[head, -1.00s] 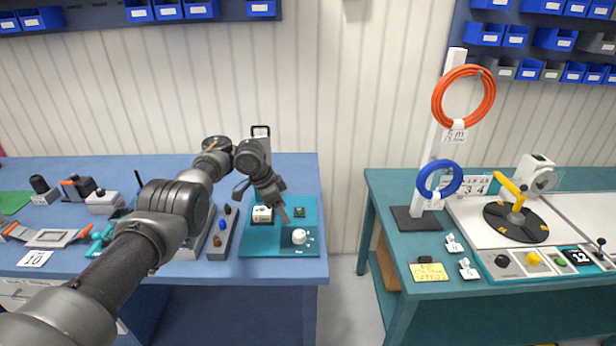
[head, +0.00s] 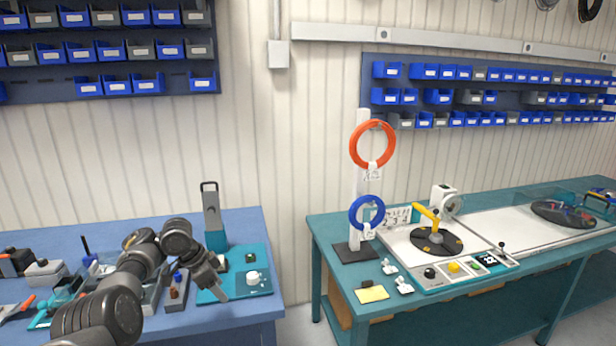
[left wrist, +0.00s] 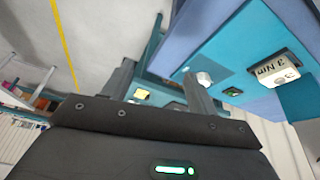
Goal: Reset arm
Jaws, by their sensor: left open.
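My left arm reaches in from the lower left in the head view. Its gripper (head: 222,290) is over the front left part of a teal panel (head: 240,292) on the blue table. In the left wrist view the two fingers of the gripper (left wrist: 157,85) stand apart with nothing between them. The panel carries a white knob (head: 253,277) and a small green button (head: 250,258). The white knob also shows in the left wrist view (left wrist: 204,79), beside the right-hand finger. A white labelled box (left wrist: 275,68) shows there too. My right gripper is out of view.
A tall grey post (head: 211,208) stands behind the panel. A small block with coloured knobs (head: 177,292) is left of it. The teal table holds a stand with an orange ring (head: 372,145) and a blue ring (head: 366,213), plus a black turntable (head: 437,241). A gap separates the tables.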

